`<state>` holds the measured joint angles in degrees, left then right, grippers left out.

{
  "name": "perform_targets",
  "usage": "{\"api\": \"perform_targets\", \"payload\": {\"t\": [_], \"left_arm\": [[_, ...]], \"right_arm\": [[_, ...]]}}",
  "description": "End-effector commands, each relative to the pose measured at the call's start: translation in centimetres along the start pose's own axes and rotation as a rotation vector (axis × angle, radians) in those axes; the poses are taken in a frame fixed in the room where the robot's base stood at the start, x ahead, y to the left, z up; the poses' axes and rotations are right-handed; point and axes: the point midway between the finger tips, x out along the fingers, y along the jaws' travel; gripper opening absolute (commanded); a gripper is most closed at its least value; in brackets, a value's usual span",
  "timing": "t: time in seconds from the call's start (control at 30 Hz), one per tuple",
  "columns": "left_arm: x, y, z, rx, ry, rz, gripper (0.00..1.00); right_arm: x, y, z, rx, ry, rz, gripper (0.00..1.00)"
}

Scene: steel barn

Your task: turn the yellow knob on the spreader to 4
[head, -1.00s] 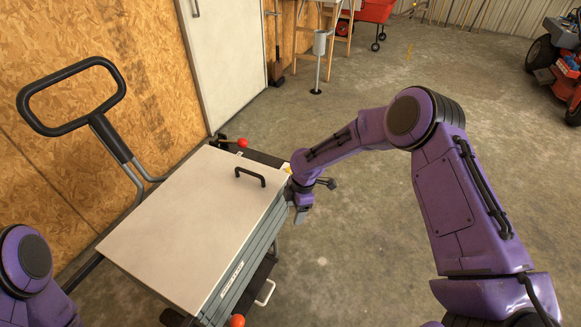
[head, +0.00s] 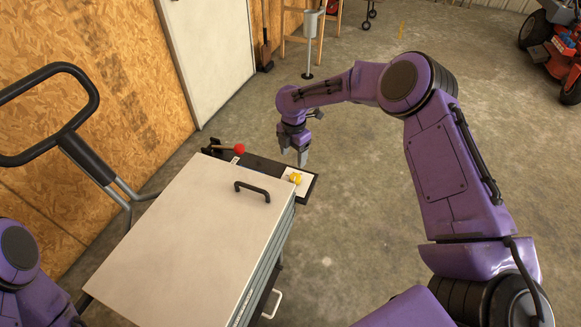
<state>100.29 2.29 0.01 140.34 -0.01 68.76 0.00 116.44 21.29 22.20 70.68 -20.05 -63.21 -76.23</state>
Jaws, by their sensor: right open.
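The yellow knob (head: 295,178) sits on a white plate (head: 303,186) at the far right corner of the spreader. The spreader (head: 190,235) has a large pale lid with a black handle. The numbers around the knob are too small to read. My right gripper (head: 293,158) points down just beyond the knob, with its fingers apart and nothing between them. It appears above the knob's level and apart from it. My left arm shows at the lower left edge, but its gripper is out of view.
A lever with a red ball (head: 239,149) stands on the spreader's far edge, left of the knob. A black push handle (head: 60,125) rises at the left near the wooden wall. The concrete floor right of the spreader is clear. A red machine (head: 560,45) stands far right.

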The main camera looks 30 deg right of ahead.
Motion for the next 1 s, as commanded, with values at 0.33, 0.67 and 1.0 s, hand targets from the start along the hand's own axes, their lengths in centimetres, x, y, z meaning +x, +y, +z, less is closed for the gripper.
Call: {"api": "perform_targets", "payload": {"t": [0.33,0.67,1.0], "left_arm": [[-0.2,-0.1,0.0,0.0,-0.001,-0.001,0.34],[-0.2,-0.1,-0.1,0.0,-0.001,-0.001,0.34],[-0.2,-0.1,-0.1,0.0,-0.001,-0.001,0.34]], "right_arm": [[7.3,-0.8,0.6,0.017,0.002,-0.003,0.67],[10.1,-0.5,0.5,0.013,0.0,0.001,0.67],[10.1,-0.5,0.4,0.012,0.0,0.0,0.11]]}}
